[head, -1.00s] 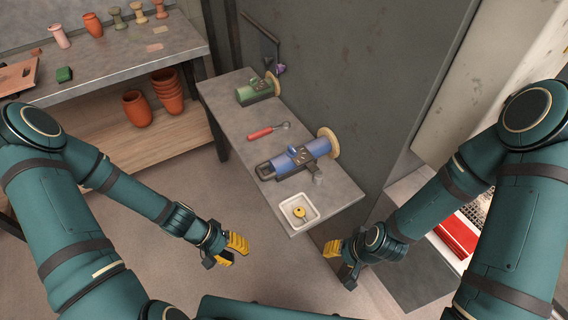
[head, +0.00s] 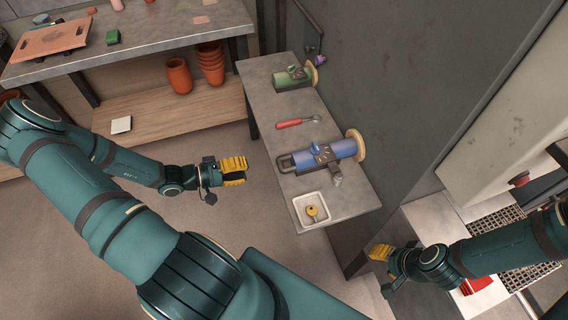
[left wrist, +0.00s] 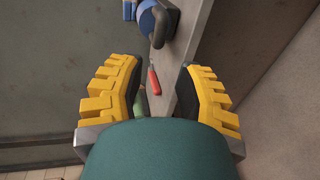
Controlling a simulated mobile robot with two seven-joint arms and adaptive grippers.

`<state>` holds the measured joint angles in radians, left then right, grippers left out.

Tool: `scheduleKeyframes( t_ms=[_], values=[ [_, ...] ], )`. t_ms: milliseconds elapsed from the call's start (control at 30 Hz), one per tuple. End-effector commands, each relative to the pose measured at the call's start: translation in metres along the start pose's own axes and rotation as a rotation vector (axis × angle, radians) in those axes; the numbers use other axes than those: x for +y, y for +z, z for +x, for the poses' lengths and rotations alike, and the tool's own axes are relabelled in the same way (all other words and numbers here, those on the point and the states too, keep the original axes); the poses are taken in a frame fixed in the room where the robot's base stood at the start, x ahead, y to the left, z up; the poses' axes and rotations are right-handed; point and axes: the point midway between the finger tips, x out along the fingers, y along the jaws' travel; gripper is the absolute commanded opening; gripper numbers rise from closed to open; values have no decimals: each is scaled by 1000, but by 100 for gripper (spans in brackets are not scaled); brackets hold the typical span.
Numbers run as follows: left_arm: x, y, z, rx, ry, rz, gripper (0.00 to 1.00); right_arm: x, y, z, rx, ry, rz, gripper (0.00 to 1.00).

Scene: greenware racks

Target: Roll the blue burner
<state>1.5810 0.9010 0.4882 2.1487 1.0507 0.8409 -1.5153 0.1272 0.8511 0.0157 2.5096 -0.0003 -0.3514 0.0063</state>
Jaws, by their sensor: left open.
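The blue burner (head: 330,154) lies on its side on the narrow grey table, a wooden disc (head: 357,144) at its right end and a dark loop handle at its left. Part of it shows at the top of the left wrist view (left wrist: 152,20). My left gripper (head: 234,170) is open and empty, left of the table and apart from the burner. Its yellow fingers stand wide apart in the left wrist view (left wrist: 156,95). My right gripper (head: 381,268) is low, to the right of the table's near end; its opening is unclear.
On the narrow table (head: 262,100) are a green burner (head: 292,78), a red-handled tool (head: 297,122) and a white tray (head: 303,201) holding a yellow key-like piece. A grey wall (head: 400,100) bounds the right side. A bench (head: 130,50) stands back left. Floor left of the table is clear.

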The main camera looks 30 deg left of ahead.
Motion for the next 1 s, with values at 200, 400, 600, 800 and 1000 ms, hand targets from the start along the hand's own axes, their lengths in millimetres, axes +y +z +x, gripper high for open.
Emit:
scheduleKeyframes(
  t_ms=[200,400,600,800,1000],
  values=[
    [0,2,45,-7,4,-3,34,2,2,6,-5,0,-2,47],
    [-1,2,83,-6,3,-4,34,4,4,10,-7,-1,-2,47],
    [0,1,109,-4,1,-1,34,5,3,13,-6,-1,-3,47],
    [0,2,119,-4,-1,-2,34,5,3,14,-4,-1,-3,47],
    [0,1,120,-4,-1,-1,34,5,3,14,-4,-1,-3,47]
  ],
)
